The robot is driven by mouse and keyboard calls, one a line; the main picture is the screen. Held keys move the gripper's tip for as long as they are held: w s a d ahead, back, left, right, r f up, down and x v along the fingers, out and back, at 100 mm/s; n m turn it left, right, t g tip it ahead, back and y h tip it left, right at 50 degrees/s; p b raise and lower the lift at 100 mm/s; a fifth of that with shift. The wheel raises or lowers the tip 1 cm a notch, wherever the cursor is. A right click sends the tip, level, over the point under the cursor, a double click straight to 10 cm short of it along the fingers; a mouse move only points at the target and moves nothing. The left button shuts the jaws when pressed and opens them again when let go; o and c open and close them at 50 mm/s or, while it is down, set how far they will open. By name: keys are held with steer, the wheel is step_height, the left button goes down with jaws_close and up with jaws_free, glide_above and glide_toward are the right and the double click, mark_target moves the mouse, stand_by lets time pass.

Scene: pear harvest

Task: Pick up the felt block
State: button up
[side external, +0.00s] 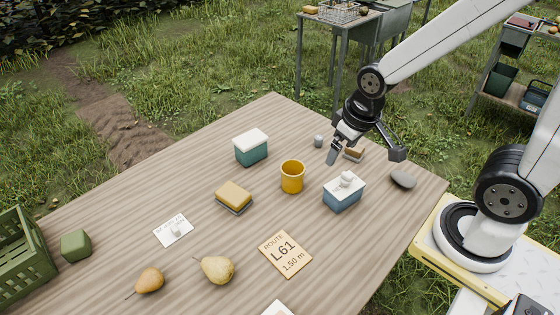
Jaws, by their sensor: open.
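My gripper (341,155) is open, pointing down over the far right part of the table. A yellow block with a grey base (234,195) lies near the table's middle, well to the left of my gripper. Either could be the felt block; the view does not settle which.
Near my gripper are a small grey cylinder (318,141), a grey stone (403,180), a blue-and-white box (344,193) and an orange cup (292,177). Further off are a teal box (251,150), two pears (218,269), cards (285,254), a green block (76,245) and a green crate (28,240).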

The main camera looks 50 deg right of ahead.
steer(key=w+v, duration=0.1)
steer(key=v, duration=0.1)
steer(key=m+t+y, duration=0.2)
steer(key=m+t, duration=0.9)
steer(key=m, duration=2.3)
glide_above(359, 148)
steer(key=s+d, duration=0.1)
steer(key=s, duration=0.4)
step_height(359, 148, down, 23)
steer(key=shift+a+f, duration=0.1)
steer(key=shift+f, duration=0.05)
steer(key=shift+x, duration=1.35)
steer(key=shift+w, duration=0.1)
